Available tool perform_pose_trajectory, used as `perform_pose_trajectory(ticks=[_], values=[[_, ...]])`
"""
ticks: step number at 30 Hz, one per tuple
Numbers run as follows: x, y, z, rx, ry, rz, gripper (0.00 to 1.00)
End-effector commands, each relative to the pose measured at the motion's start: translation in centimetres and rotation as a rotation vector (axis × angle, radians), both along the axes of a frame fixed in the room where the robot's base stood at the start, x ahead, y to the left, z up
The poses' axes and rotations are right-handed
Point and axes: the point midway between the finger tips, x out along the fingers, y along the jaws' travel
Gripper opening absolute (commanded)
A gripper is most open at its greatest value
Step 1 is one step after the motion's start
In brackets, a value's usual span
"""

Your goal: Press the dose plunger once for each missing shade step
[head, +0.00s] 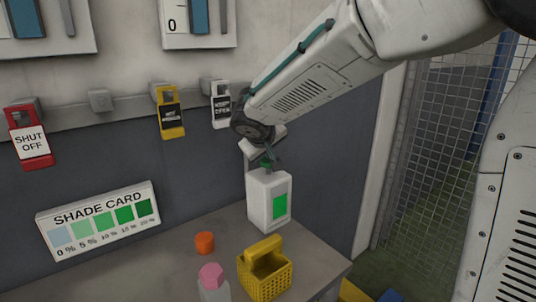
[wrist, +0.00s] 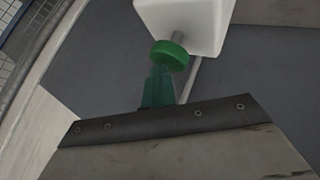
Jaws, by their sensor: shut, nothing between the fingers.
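The dose dispenser (head: 257,204) is a white bottle-like box with a bright green patch on its front. It stands upright on the bench under my arm. Its green plunger knob (wrist: 170,55) sits on a short grey stem, seen in the wrist view. My gripper (wrist: 158,74) has its teal fingers shut and empty, their tips right by the knob. I cannot tell whether they touch it. In the head view my gripper (head: 274,158) is just above the dispenser's top. The shade card (head: 98,218) shows swatches from pale blue to dark green, labelled 0% to 20%.
On the bench (head: 228,225) are an orange cap (head: 205,243), a pink-capped bottle (head: 212,282) and a yellow basket (head: 264,277). Red, yellow and white tags hang from the wall rail (head: 75,117). A mesh fence (head: 440,130) stands right of the bench.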

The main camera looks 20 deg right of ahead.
Motion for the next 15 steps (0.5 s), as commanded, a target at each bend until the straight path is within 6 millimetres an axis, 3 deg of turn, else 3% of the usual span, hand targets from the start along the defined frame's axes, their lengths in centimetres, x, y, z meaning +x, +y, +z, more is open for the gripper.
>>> perform_pose_trajectory(ticks=[15], values=[[0.0, 0.0, 2.9, 0.001, 0.0, -0.001, 0.0]])
